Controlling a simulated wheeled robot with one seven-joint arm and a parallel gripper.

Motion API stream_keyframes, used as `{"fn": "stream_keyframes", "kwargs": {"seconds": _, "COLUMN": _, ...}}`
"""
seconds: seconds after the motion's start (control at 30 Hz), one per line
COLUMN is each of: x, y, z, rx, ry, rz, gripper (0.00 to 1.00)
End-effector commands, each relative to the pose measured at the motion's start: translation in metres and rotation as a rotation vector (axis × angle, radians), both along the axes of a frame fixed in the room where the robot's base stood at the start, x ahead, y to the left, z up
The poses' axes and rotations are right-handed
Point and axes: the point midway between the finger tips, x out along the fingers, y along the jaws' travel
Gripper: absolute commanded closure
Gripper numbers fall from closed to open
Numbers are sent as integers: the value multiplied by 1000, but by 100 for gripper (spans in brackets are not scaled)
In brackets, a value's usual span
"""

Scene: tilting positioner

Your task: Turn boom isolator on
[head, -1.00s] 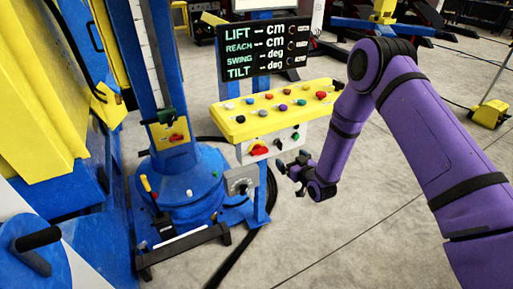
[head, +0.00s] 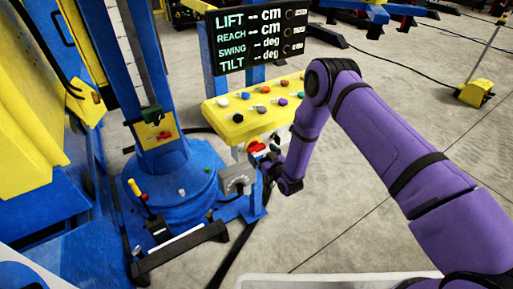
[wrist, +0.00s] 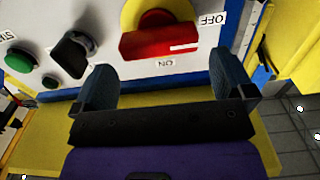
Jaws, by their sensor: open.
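A red rotary handle on a yellow disc (wrist: 135,14) fills the top middle of the wrist view; the handle (wrist: 150,44) lies crosswise. Its white mark is at the right end, toward the OFF label (wrist: 212,20); the ON label (wrist: 167,63) is below it. In the head view this red switch (head: 256,147) is on the panel under the yellow console. My gripper (wrist: 166,85) is open and empty, its fingers just short of the handle, apart from it. In the head view my gripper (head: 270,168) is at the panel's lower right. The switch's name plate is not readable.
A black knob (wrist: 73,52) and green button (wrist: 18,57) sit left of the handle in the wrist view. A second red switch (head: 163,135) is on the blue column. The console (head: 255,108) with several knobs overhangs the panel. A grey dial box (head: 238,180) stands lower left.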

Motion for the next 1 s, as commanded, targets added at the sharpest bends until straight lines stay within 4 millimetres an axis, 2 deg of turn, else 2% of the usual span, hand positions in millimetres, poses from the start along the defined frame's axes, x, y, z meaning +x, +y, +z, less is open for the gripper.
{"fn": "stream_keyframes", "kwargs": {"seconds": 0.1, "x": 15, "y": 11, "z": 0, "rx": 0, "ry": 0, "rz": 1, "gripper": 0}}
{"fn": "stream_keyframes", "kwargs": {"seconds": 0.3, "x": 32, "y": 21, "z": 0, "rx": -1, "ry": -1, "rz": -1, "gripper": 0}}
{"fn": "stream_keyframes", "kwargs": {"seconds": 0.67, "x": 36, "y": 24, "z": 0, "rx": -1, "ry": 1, "rz": 0, "gripper": 0}}
{"fn": "stream_keyframes", "kwargs": {"seconds": 0.7, "x": 36, "y": 24, "z": 0, "rx": -1, "ry": 1, "rz": 0, "gripper": 5}}
{"fn": "stream_keyframes", "kwargs": {"seconds": 0.83, "x": 36, "y": 24, "z": 0, "rx": -1, "ry": 1, "rz": 0, "gripper": 34}}
{"fn": "stream_keyframes", "kwargs": {"seconds": 0.87, "x": 36, "y": 24, "z": 0, "rx": -1, "ry": 1, "rz": 0, "gripper": 39}}
{"fn": "stream_keyframes", "kwargs": {"seconds": 1.0, "x": 36, "y": 24, "z": 0, "rx": 2, "ry": 3, "rz": 0, "gripper": 39}}
